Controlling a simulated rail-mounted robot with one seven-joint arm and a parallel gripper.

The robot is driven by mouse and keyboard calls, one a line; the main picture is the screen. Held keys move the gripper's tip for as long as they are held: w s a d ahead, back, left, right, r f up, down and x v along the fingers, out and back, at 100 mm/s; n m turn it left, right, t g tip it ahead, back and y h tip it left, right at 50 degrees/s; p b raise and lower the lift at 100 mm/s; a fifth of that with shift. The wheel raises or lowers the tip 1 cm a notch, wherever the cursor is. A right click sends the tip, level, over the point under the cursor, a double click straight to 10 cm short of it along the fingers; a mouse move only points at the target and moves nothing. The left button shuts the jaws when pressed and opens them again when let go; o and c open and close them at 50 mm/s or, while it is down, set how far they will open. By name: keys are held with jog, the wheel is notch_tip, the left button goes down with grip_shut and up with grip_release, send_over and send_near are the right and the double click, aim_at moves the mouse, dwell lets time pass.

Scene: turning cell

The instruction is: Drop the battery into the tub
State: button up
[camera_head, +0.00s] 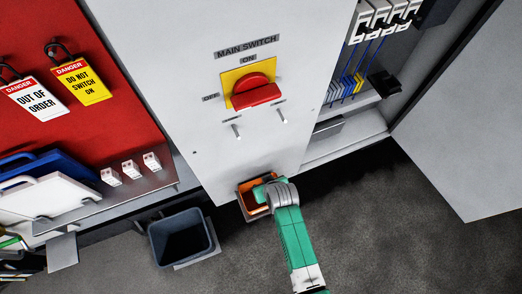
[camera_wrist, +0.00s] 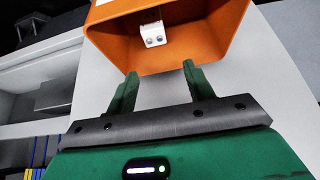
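An orange tub (camera_head: 243,187) sits low against the cabinet front, partly hidden by my gripper (camera_head: 264,192). In the wrist view the tub (camera_wrist: 215,50) fills the top, its open side facing the camera. A small white piece (camera_wrist: 152,34) with two round silver spots shows inside the tub; I cannot tell whether it is the battery or a fitting. My gripper (camera_wrist: 160,70) has its two green fingers apart, with nothing visible between them. Its fingertips are at the tub's near edge in the picture; I cannot tell whether they touch. No other clear battery shows.
A dark grey bin (camera_head: 182,238) stands on the floor left of the tub. A shelf (camera_head: 120,190) with several small white blocks (camera_head: 131,170) is at the left. The main switch (camera_head: 254,90) is above. A cabinet door (camera_head: 465,130) stands open at right; floor there is clear.

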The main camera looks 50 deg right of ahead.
jog(key=v, duration=0.7)
jog(key=shift+s+r+p, duration=0.2)
jog(key=shift+r+p, duration=0.1)
jog(key=shift+p, duration=0.1)
jog(key=shift+a, duration=0.1)
